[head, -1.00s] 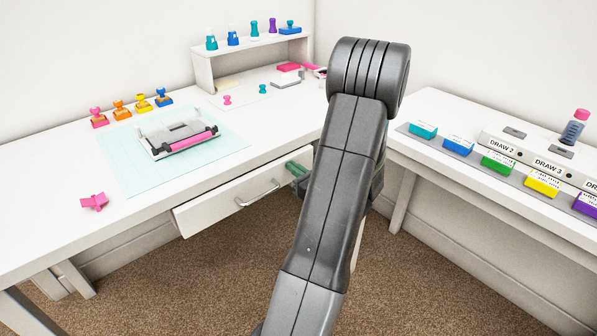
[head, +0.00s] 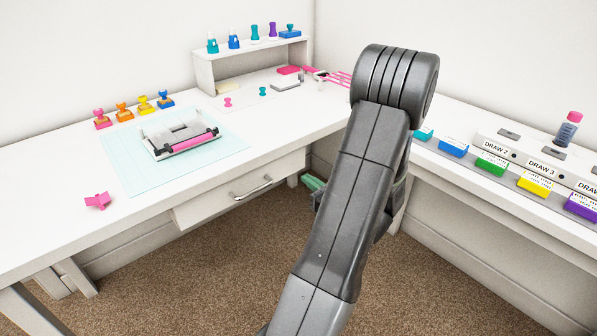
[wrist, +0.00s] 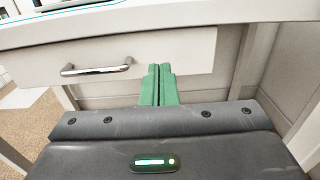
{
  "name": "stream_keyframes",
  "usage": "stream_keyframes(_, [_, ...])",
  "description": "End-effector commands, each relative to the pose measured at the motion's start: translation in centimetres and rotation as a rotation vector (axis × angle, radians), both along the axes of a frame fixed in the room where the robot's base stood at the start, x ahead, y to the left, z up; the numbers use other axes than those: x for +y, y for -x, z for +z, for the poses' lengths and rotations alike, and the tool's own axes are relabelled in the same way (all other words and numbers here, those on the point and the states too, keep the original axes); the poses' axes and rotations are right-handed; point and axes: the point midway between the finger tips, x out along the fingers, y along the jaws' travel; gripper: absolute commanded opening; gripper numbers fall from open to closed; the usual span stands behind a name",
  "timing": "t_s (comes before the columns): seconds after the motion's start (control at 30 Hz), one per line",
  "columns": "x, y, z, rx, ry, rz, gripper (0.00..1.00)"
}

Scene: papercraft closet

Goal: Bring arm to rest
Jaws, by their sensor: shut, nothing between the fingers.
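My gripper (wrist: 158,84) shows in the wrist view with its two green fingers together and nothing between them. In the head view my gripper's green fingertips (head: 312,183) peek out left of my arm, below the desk top and right of the drawer. The rest of the gripper is hidden behind my dark grey arm, which stands raised in the middle of the view. In the wrist view the drawer front (wrist: 150,62) with its metal handle (wrist: 97,69) is beyond the fingers; I cannot tell whether they touch it.
The white desk (head: 60,170) holds a cutting mat (head: 120,165) with a press (head: 182,135), several stamps and a small shelf (head: 250,70). A second table (head: 460,185) with coloured ink pads stands at right. Carpet (head: 210,285) in front is clear.

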Motion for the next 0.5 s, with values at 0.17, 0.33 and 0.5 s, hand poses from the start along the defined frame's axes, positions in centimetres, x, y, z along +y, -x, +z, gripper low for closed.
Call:
stream_keyframes(0.17, [-1.7, 2.2, 0.1, 0.001, 0.001, -0.002, 0.00])
stream_keyframes(0.33, [-2.3, 3.1, 0.0, 0.000, 0.000, 0.000, 0.00])
stream_keyframes(0.5, [-2.4, 3.3, 0.0, 0.000, 0.000, 0.000, 0.00])
